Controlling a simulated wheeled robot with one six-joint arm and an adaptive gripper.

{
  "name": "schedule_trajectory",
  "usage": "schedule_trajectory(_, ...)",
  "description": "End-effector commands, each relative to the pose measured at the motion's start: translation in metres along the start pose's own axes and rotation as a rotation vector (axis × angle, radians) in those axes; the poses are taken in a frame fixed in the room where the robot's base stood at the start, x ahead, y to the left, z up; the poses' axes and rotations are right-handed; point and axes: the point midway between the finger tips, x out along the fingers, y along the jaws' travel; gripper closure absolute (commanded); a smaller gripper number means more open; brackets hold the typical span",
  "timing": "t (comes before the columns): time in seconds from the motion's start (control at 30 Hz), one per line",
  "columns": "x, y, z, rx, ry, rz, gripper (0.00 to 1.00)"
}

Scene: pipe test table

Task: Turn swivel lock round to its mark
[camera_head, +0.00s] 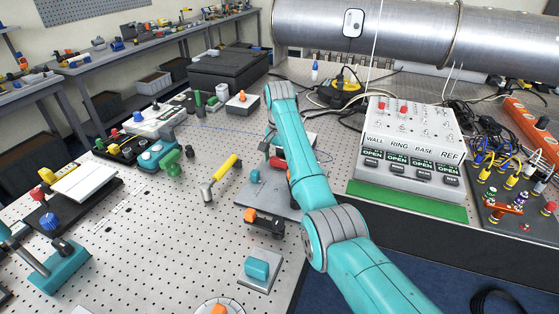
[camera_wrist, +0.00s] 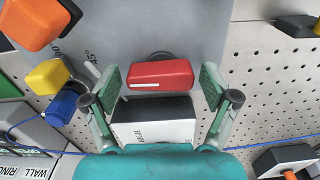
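A red bar-shaped handle (camera_wrist: 161,76), which I take to be the swivel lock, shows in the middle of the wrist view. It has a white line on its near side and lies crosswise over a grey plate (camera_wrist: 150,25). Part of it also shows in the head view (camera_head: 277,162), beside my arm. My gripper (camera_wrist: 159,86) is open, with one green-padded finger at each end of the handle and small gaps visible on both sides. In the head view my arm hides most of the gripper.
In the wrist view a black-and-white labelled block (camera_wrist: 155,120) sits just below the handle. An orange handle (camera_wrist: 35,22), yellow knob (camera_wrist: 48,76) and blue knob (camera_wrist: 62,106) are at left. A white meter box (camera_head: 412,140) stands right of my arm.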

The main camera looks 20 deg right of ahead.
Motion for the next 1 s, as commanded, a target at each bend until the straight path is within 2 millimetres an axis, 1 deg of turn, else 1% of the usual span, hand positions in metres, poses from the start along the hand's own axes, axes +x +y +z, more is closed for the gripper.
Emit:
schedule_trajectory(0.03, 0.0000, 0.0001, 0.0000, 0.000, 0.000, 0.000, 0.37)
schedule_trajectory(0.07, 0.0000, 0.0001, 0.0000, 0.000, 0.000, 0.000, 0.44)
schedule_trajectory(0.1, 0.0000, 0.0001, 0.0000, 0.000, 0.000, 0.000, 0.54)
schedule_trajectory(0.2, 0.0001, 0.0001, 0.0000, 0.000, 0.000, 0.000, 0.75)
schedule_trajectory(0.37, 0.0004, 0.0003, 0.0002, 0.041, -0.001, 0.001, 0.75)
schedule_trajectory(0.53, 0.0006, 0.0002, 0.0006, 0.204, -0.001, 0.001, 0.75)
schedule_trajectory(0.67, 0.0008, 0.0003, 0.0008, 0.287, -0.001, 0.001, 0.75)
schedule_trajectory(1.0, 0.0012, 0.0004, 0.0010, 0.310, -0.002, 0.002, 0.75)
